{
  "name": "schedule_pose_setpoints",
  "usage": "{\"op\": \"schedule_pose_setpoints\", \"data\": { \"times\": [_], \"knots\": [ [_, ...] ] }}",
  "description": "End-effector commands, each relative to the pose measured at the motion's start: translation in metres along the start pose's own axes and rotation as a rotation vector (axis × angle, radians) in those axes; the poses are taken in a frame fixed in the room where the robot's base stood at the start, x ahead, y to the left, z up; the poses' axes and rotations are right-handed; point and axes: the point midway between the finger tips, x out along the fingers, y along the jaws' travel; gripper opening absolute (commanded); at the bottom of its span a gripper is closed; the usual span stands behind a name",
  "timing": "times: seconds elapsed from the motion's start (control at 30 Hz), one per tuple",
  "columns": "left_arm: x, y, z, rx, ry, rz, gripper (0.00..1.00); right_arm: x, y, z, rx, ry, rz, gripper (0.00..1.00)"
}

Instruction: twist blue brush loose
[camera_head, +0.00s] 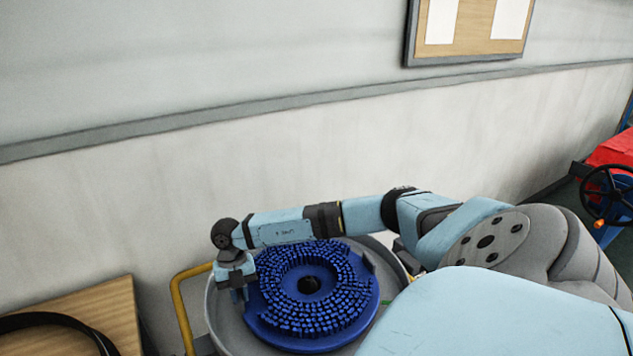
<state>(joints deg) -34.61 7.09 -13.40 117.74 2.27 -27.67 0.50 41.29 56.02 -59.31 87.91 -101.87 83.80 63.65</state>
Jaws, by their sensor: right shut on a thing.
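The blue brush (367,316) is a round disc with rings of bristle tufts facing up and a dark hole at its centre. It lies flat inside a round grey metal housing (221,318). My right arm reaches across from the right, over the far side of the brush. My right gripper (239,294) points down at the brush's left edge and is shut on its rim. The fingertips are small and partly hidden against the rim. My left gripper is not in view.
A yellow bent rail (178,308) stands just left of the housing. A wooden top (90,310) with a black curved hose (62,319) is at the lower left. A wall runs behind. A red machine (612,150) with a black handwheel (608,194) is at the far right.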

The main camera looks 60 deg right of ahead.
Motion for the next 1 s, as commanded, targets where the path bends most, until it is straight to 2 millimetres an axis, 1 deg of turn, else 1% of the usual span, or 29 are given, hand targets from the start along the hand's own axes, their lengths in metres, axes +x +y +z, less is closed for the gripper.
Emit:
{"op": "schedule_pose_setpoints", "data": {
  "times": [0.17, 0.5, 0.53, 0.63, 0.9, 1.0],
  "knots": [
    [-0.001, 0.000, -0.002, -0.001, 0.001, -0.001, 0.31, -0.001, 0.001, -0.002, -0.013, -0.001, -0.001, 0.00],
    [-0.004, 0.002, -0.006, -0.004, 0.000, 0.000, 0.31, 0.002, -0.001, -0.015, -0.082, -0.001, -0.020, 0.00],
    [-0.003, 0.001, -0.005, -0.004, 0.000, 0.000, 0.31, 0.003, -0.001, -0.014, -0.080, -0.001, -0.019, 0.22],
    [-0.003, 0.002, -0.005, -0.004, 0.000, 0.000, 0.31, 0.003, -0.001, -0.014, -0.078, -0.001, -0.019, 0.45],
    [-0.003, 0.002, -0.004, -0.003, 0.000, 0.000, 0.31, 0.005, -0.001, -0.014, -0.078, 0.002, -0.018, 0.45],
    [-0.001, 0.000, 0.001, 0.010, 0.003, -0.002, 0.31, 0.005, -0.001, -0.014, -0.078, 0.001, -0.019, 0.45]
  ]
}}
